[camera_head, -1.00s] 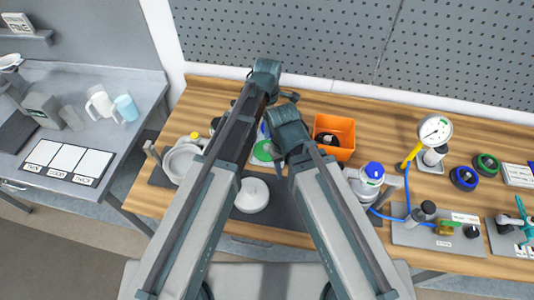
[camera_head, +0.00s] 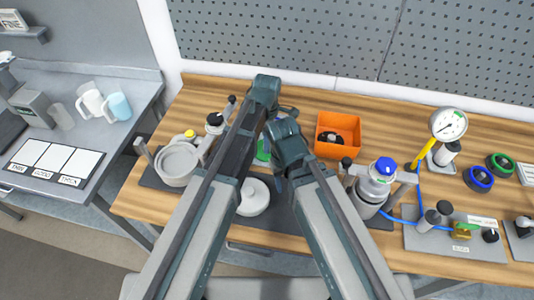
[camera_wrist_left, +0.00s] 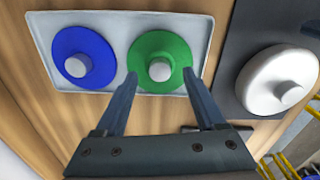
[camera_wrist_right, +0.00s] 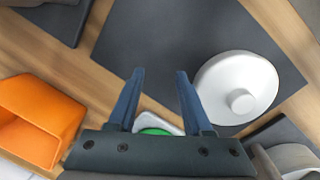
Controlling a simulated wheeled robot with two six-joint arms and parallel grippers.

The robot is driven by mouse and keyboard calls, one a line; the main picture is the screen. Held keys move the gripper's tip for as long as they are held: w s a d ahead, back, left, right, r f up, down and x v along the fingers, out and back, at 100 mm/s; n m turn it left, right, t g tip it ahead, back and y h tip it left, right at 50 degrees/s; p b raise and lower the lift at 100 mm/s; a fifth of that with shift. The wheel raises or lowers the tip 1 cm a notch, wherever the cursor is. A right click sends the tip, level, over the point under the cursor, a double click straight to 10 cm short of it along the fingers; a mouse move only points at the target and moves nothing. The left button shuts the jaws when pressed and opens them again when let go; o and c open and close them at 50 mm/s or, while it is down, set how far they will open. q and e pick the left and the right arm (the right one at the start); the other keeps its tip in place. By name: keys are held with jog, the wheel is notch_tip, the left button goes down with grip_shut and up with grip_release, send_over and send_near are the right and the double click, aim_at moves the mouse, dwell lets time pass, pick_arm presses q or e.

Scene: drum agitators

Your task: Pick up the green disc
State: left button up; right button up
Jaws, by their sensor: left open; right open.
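The green disc (camera_wrist_left: 160,62) has a grey knob and lies on a white tray (camera_wrist_left: 112,18) beside a blue disc (camera_wrist_left: 84,57). In the head view only part of the green disc (camera_head: 263,151) shows between my arms. My left gripper (camera_wrist_left: 160,76) is open and empty; its fingertips overlap the disc's left and right edges in the left wrist view. I cannot tell its height above the disc. My right gripper (camera_wrist_right: 158,76) is open and empty; a sliver of the green disc (camera_wrist_right: 155,131) shows beyond its palm. My forearms hide much of the tray in the head view.
A white disc (camera_head: 253,197) lies on a dark mat (camera_wrist_right: 160,35) near the tray. An orange bin (camera_head: 338,128) stands to the right. A grey vessel with a blue cap (camera_head: 373,186) and a gauge (camera_head: 448,124) stand farther right. A round grey holder (camera_head: 177,163) stands left.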

pick_arm(q)
notch_tip(320, 180, down, 2)
jog(key=shift+f+b, duration=0.15)
jog(key=shift+b, duration=0.45)
grip_shut()
